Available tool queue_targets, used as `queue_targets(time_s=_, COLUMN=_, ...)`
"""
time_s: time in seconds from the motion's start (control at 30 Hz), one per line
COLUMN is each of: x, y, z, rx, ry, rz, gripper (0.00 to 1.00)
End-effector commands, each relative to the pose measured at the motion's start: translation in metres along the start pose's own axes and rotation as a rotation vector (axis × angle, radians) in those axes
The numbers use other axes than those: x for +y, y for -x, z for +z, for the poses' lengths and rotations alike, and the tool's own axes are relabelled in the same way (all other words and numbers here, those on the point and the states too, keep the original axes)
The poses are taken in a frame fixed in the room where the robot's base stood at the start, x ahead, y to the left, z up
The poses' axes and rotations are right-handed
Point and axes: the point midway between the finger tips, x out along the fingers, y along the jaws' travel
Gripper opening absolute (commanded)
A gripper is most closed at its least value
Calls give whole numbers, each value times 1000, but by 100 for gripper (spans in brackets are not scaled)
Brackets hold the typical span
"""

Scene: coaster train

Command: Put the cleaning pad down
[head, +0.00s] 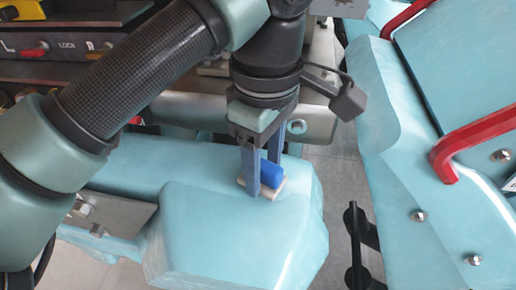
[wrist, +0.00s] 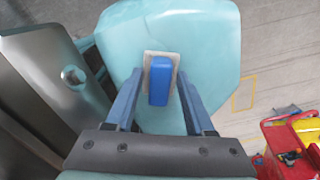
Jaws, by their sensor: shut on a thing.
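The cleaning pad (head: 271,176) has a blue grip on a pale, flat base. It is at the teal padded surface (head: 230,225), near that surface's upper part in the head view. My gripper (head: 264,186) points down with its two fingers on either side of the pad, shut on it. In the wrist view the pad (wrist: 160,80) lies between the fingertips of my gripper (wrist: 160,88), over the teal surface (wrist: 205,35). The base looks level and at or very close to the surface; I cannot tell whether it touches.
A grey metal bar with a bolt (head: 297,126) runs just behind my gripper. Another teal panel with red handles (head: 455,145) stands at the right, beyond a floor gap (head: 338,185). A dark panel with red levers (head: 35,51) is at the upper left. The teal surface in front is bare.

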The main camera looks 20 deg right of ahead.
Motion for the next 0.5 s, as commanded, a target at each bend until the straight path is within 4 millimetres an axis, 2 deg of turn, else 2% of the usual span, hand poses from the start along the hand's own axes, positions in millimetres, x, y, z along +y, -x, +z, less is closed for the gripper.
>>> queue_targets(time_s=0.3, x=0, y=-4, z=0, rx=1, ry=0, rz=0, gripper=0)
queue_targets(time_s=0.33, x=0, y=-4, z=0, rx=1, ry=0, rz=0, gripper=56)
queue_targets(time_s=0.5, x=0, y=-3, z=0, rx=0, ry=0, rz=0, gripper=84)
